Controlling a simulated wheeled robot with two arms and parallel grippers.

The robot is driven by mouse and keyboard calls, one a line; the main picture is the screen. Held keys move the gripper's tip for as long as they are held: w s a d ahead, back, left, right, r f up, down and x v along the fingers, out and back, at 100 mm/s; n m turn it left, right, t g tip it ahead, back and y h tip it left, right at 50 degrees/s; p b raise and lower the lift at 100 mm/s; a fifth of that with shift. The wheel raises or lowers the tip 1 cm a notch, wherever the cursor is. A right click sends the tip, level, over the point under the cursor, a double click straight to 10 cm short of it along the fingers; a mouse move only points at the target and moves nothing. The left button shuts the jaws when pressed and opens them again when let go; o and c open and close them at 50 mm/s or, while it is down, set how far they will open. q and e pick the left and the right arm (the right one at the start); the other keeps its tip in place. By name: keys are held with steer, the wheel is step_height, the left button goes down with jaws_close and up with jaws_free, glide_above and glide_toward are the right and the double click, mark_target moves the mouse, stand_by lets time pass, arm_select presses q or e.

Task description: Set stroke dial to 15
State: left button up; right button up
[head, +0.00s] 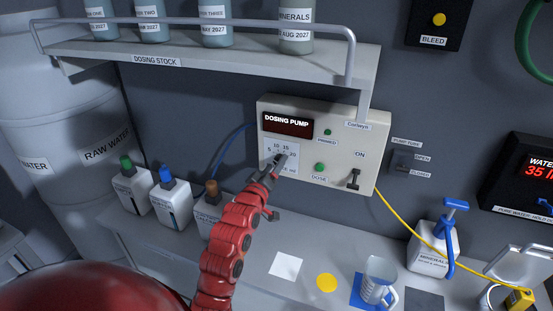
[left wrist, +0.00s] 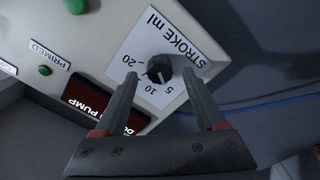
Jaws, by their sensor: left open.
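The stroke dial (left wrist: 158,68) is a small black knob on a white scale plate (left wrist: 185,38) marked "STROKE ml" with 5, 10 and 20 readable in the left wrist view. Its pointer setting is too small to read surely. My left gripper (left wrist: 160,76) is open, its fingers on either side of the dial with a gap visible around it. In the head view my left gripper (head: 278,163) is at the scale plate (head: 283,147) on the dosing pump (head: 340,136), and hides the dial there; 15 shows at the top of the scale.
The pump front also has a green dose button (head: 319,167), a primed lamp (head: 327,132) and a black ON switch (head: 353,179). A shelf (head: 220,54) with bottles overhangs above. Bottles, a measuring jug (head: 379,277) and a yellow disc (head: 327,283) are on the bench below.

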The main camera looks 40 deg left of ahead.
arm_select(q)
steer(key=shift+x, duration=0.85)
jaws_close()
